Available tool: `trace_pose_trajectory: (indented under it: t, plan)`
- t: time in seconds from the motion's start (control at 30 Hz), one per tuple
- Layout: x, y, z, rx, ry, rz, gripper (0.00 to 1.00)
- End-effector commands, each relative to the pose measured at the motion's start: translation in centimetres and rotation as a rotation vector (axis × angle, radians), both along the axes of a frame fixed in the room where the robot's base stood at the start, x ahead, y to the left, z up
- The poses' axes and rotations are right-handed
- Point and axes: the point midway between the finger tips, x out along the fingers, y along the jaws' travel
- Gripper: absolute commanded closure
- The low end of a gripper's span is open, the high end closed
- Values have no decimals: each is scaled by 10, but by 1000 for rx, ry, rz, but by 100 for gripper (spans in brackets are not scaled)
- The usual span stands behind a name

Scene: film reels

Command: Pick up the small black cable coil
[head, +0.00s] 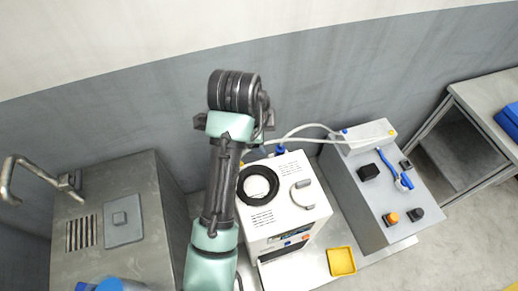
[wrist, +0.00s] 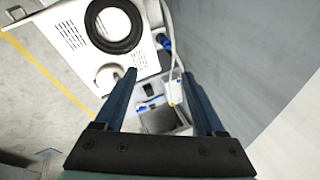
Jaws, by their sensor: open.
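The small black cable coil (head: 273,186) lies flat on top of a white boxy machine (head: 290,219), left of the machine's grey handle (head: 303,194). In the wrist view the coil (wrist: 119,47) shows as a black ring near the top edge, resting on the white machine top (wrist: 68,38). My gripper (wrist: 160,76) is open, with nothing between its two blue fingers. In that view the coil lies above and left of the fingertips, apart from them. In the head view my arm passes left of the coil, and its fingers are mostly hidden.
A grey console (head: 358,205) with knobs and a blue-handled brush stands right of the machine. A pale cable (head: 310,126) runs behind the coil to the console. A yellow tray (head: 341,262) lies in front. A metal sink cabinet (head: 145,215) stands left, and a grey wall (head: 330,80) is behind.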

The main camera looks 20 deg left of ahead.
Motion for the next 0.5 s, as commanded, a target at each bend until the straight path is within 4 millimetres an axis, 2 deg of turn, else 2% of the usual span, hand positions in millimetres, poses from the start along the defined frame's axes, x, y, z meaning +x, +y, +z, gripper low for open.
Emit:
trace_pose_trajectory:
  t: [0.03,0.1,0.2,0.3,0.5]
  plan:
    - [-20,8,-10,4,108,-57,28]
    - [-45,12,-27,-1,224,-138,28]
    - [-69,16,-40,-15,328,-217,28]
    - [-79,17,-48,-25,371,-256,28]
    - [-81,15,-70,-26,378,-263,28]
